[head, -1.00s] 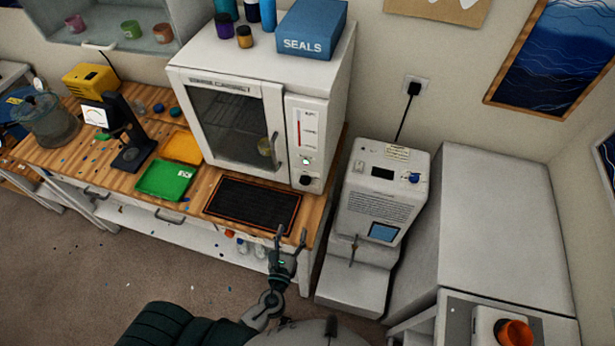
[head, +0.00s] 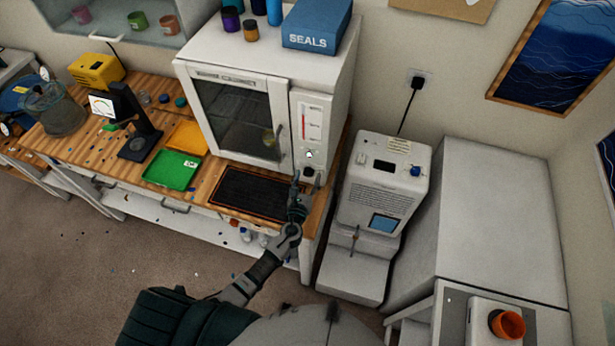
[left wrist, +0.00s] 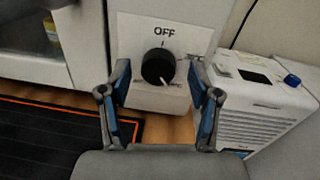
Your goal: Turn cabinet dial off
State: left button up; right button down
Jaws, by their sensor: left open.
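The white cabinet (head: 240,60) stands on the wooden bench with its glass door shut. Its black dial (left wrist: 158,67) sits low on the right-hand panel, under the word OFF in the left wrist view. The dial's white pointer line is toward the lower right, away from the OFF mark above it. The dial also shows small in the head view (head: 308,172). My left gripper (head: 306,180) is at the panel's lower part; in the left wrist view its open fingers (left wrist: 162,75) stand either side of the dial, with no clear contact. My right gripper is not in view.
A black mat (head: 250,193) with an orange edge lies before the cabinet. A white machine (head: 385,190) with a blue knob stands to the right. A green tray (head: 172,169) and a yellow tray (head: 187,137) lie to the left. A blue SEALS box (head: 316,25) is on top.

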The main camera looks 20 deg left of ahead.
pick_arm(q)
jog(key=shift+w+a, duration=0.1)
jog(key=shift+w, duration=0.05)
jog(key=c, duration=1.1)
jog(key=shift+c, duration=0.2)
